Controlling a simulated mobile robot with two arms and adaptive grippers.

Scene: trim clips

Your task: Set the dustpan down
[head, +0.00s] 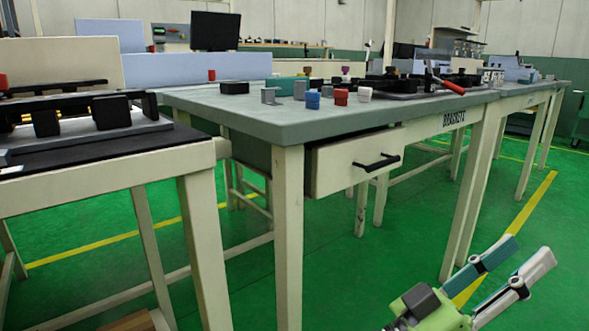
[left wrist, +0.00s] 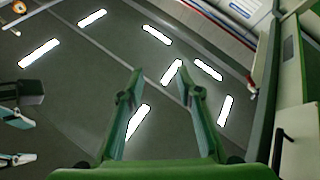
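I cannot make out a dustpan in either view. My left gripper (head: 518,265) is at the bottom right of the head view, low beside the workbench and over the green floor. Its two teal-and-white fingers stand apart with nothing between them. The left wrist view shows the same open, empty fingers (left wrist: 158,82) pointing up towards the ceiling lights. At the left edge of that view, two pale fingers of what appears to be my right gripper (left wrist: 18,138) stand apart, with nothing visible between them. The right gripper is not in the head view.
A grey-topped workbench (head: 270,128) holds small coloured blocks and a red-handled tool (head: 447,86). Its drawer (head: 345,165) looks slightly open. A dark-topped table (head: 95,165) with a black fixture stands at left. The green floor (head: 400,240) right of the bench is clear.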

